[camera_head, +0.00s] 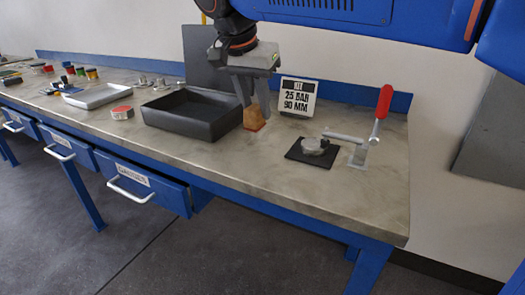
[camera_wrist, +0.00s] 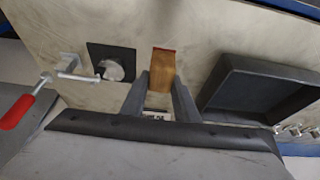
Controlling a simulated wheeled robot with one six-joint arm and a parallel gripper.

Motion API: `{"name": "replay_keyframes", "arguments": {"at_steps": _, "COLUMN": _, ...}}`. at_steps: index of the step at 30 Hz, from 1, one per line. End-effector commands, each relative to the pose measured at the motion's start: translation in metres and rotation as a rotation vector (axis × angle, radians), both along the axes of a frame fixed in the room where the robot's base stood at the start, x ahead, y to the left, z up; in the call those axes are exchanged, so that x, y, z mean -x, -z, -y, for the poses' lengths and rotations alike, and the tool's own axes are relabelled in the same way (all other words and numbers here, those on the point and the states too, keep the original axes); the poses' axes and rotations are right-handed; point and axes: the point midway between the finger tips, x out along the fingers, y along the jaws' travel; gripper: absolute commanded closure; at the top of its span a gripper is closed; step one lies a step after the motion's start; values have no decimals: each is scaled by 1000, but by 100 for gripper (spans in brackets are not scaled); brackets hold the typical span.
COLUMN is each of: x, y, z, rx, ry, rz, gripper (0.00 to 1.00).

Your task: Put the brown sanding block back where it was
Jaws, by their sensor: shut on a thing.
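The brown sanding block (camera_head: 254,117) is a small wooden-coloured block with a reddish lower edge. My gripper (camera_head: 247,102) points down and is shut on it, beside the right side of the black tray. The wrist view shows the block (camera_wrist: 163,70) between the two fingertips (camera_wrist: 161,88), with a red strip at its far end. The block is at or just above the bench top; I cannot tell whether it touches.
The black tray (camera_head: 168,132) is left of the block. A sign (camera_head: 297,98) stands behind to the right. A toggle clamp with red handle (camera_head: 384,102) and a black pad (camera_head: 293,154) are further right. The front bench is clear.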

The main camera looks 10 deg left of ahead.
Motion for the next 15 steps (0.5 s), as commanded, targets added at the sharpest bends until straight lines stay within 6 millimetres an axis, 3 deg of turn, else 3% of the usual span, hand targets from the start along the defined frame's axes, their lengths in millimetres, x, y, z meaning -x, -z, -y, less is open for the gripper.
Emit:
{"name": "replay_keyframes", "arguments": {"at_steps": 6, "x": 0, "y": 35, "z": 1, "rx": 2, "ry": 1, "rz": -1, "gripper": 100}}
{"name": "replay_keyframes", "arguments": {"at_steps": 15, "x": 0, "y": 57, "z": 1, "rx": 3, "ry": 1, "rz": -1, "gripper": 100}}
